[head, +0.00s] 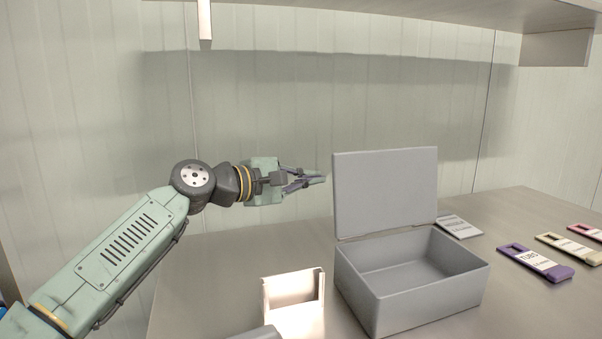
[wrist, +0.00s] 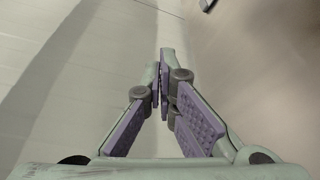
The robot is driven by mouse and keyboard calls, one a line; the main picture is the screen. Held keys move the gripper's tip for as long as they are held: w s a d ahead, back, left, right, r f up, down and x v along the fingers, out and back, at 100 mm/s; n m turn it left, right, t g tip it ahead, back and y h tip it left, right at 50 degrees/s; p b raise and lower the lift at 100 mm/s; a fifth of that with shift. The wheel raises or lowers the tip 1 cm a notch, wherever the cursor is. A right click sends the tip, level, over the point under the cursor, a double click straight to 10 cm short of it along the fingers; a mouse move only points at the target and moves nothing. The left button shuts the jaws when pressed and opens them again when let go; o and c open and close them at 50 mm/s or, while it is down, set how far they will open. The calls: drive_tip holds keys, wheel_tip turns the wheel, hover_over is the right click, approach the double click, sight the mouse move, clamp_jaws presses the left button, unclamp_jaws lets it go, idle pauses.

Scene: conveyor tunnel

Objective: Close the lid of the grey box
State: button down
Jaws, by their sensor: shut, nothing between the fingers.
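The grey box (head: 410,294) stands on the metal table, open and looking empty inside. Its lid (head: 385,190) stands up roughly vertical from the back edge of the box. My gripper (head: 322,179) is shut and empty, just left of the lid in the head view, at about the height of the lid's upper part. I cannot tell from this view whether it is in front of or behind the lid plane. In the wrist view the gripper's fingertips (wrist: 164,55) are together, with nothing between them.
A pale open-topped holder (head: 293,305) stands left of the box on the metal table (head: 215,275). A grey tag (head: 459,227), a purple tag (head: 535,262), a yellow tag (head: 568,248) and a pink tag (head: 587,231) lie to the right. A shelf (head: 420,10) overhangs above.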

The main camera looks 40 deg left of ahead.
drive_tip(key=shift+w+d+r+p, duration=0.25)
drive_tip(key=shift+w+d+p, duration=0.4)
drive_tip(key=shift+d, duration=0.45)
drive_tip(key=shift+w+d+r+p, duration=0.2)
drive_tip(key=shift+w+d+p, duration=0.25)
drive_tip(key=shift+w+d, duration=0.5)
drive_tip(key=shift+s+d, duration=0.1)
drive_tip(key=shift+s, duration=0.1)
drive_tip(key=shift+d+b, duration=0.15)
drive_tip(key=shift+b, duration=0.45)
